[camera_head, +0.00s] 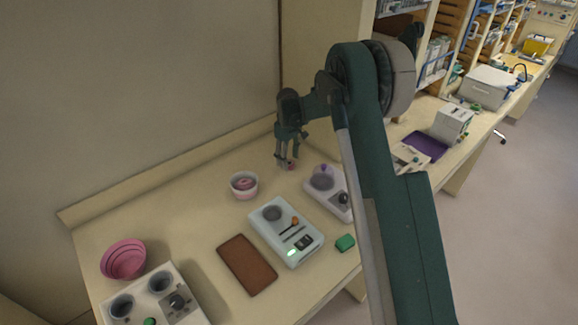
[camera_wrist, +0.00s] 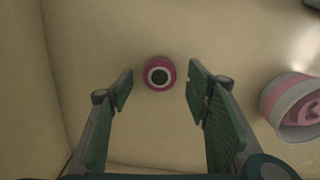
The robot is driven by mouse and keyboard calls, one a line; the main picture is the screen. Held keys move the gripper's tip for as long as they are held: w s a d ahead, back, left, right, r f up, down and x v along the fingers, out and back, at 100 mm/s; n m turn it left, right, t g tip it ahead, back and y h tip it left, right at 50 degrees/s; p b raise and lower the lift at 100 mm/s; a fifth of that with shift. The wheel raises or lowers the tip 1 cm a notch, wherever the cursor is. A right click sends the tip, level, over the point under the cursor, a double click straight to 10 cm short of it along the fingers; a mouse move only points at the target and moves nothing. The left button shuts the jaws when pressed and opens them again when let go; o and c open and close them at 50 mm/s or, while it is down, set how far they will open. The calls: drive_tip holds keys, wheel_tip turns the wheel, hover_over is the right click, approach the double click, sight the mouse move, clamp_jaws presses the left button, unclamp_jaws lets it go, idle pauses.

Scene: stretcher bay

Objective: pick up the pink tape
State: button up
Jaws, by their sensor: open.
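The pink tape (camera_wrist: 159,74) is a small pink roll with a white ring and a dark centre. It lies on the counter near the back wall. In the wrist view it shows between and a little beyond the fingertips, apart from both. In the head view the pink tape (camera_head: 291,166) is small and partly hidden by the fingers. My gripper (camera_head: 286,163) points down over it. In the wrist view my gripper (camera_wrist: 160,88) is open and empty, with one finger on each side of the tape.
A pink and white bowl with pink contents (camera_head: 243,186) stands left of the tape; it also shows in the wrist view (camera_wrist: 290,107). A white device with a purple-grey dish (camera_head: 322,183) stands to the right. A scale (camera_head: 286,232), a brown pad (camera_head: 246,264) and a green block (camera_head: 345,243) lie nearer.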

drive_tip(key=shift+f, duration=1.15)
drive_tip(key=shift+c, duration=0.2)
drive_tip(key=c, duration=0.8)
